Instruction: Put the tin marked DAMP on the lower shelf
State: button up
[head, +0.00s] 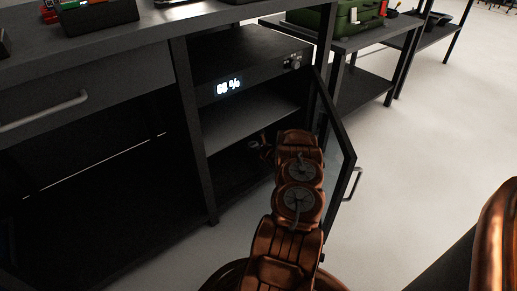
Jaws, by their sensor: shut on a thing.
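My copper-coloured arm reaches into an open dark cabinet. My gripper (262,148) is small and dark at the arm's far end, inside the cabinet opening, and partly hidden by the arm. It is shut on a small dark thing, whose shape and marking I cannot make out. No DAMP mark can be read anywhere. The cabinet's upper shelf (237,121) is a bare grey board. The lower shelf (232,172) is a dark board below it, with the gripper above its right part. I cannot tell whether the held thing touches it.
The cabinet's glass door (343,150) stands open, close to the arm's right side. A lit percent display (228,87) and knobs (292,62) sit above the shelves. A drawer (85,90) is at left. A green case (335,19) stands on another bench. The floor at right is clear.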

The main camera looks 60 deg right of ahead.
jog(key=shift+d+b, duration=0.55)
jog(key=shift+d, duration=1.5)
jog(key=shift+d+f+b, duration=0.2)
jog(key=shift+f+b, duration=0.1)
jog(key=shift+b, duration=0.15)
jog(key=shift+f+b, duration=0.9)
jog(key=shift+f, duration=0.45)
jog(key=shift+f, duration=0.1)
jog(key=o, duration=1.1)
jog(key=shift+o, duration=0.2)
